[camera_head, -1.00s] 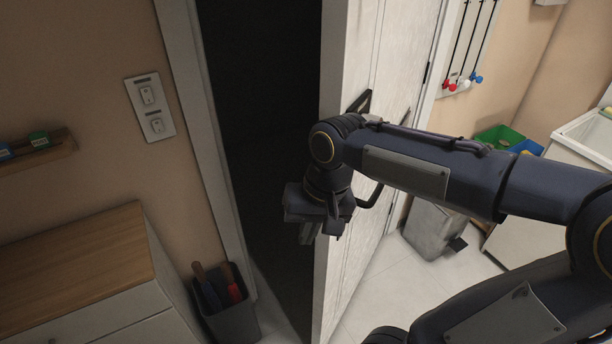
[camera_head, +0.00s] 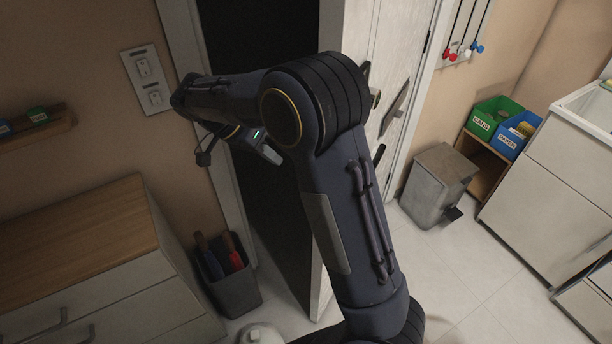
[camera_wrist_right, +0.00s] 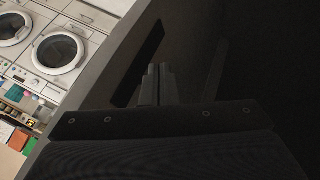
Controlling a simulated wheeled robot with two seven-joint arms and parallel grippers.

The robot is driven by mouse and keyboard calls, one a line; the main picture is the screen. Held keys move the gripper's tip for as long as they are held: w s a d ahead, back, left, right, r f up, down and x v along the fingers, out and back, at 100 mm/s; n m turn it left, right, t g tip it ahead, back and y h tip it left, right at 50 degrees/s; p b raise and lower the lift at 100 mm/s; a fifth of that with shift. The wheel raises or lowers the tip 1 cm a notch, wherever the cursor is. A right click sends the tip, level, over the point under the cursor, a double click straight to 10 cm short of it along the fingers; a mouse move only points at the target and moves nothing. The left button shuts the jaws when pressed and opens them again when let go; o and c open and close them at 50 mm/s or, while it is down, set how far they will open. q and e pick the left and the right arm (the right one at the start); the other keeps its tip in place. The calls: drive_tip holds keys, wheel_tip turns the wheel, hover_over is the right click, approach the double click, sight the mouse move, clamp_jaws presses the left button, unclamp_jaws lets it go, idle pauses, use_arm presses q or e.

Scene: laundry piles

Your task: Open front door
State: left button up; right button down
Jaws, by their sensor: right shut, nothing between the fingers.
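The white front door (camera_head: 388,38) stands ajar, with a dark gap (camera_head: 250,50) between its edge and the left frame. A dark handle (camera_head: 379,155) shows on its near face, partly hidden by my right arm. My right arm reaches up across the door and bends back at the opening. My right gripper (camera_head: 270,154) is at the dark gap, beside the door's edge. In the right wrist view the gripper (camera_wrist_right: 158,82) is shut and empty in front of a very dark surface. I cannot tell whether it touches the door. My left gripper is out of view.
A wooden-topped cabinet (camera_head: 75,245) and a dark bin (camera_head: 230,286) stand left of the doorway. A grey pedal bin (camera_head: 435,185) and green and blue boxes (camera_head: 492,117) stand right. Washing machines (camera_wrist_right: 58,50) show in the right wrist view. Tiled floor (camera_head: 470,270) is clear at lower right.

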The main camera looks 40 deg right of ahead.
use_arm(q)
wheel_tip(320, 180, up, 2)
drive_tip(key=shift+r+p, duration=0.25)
drive_tip(key=shift+p, duration=0.95)
use_arm(e)
drive_tip(key=s+d+f, duration=0.5)
drive_tip(key=shift+s+d+f, duration=0.3)
drive_tip(key=shift+s+f, duration=0.05)
drive_tip(key=shift+f, duration=0.05)
drive_tip(key=shift+s, duration=0.15)
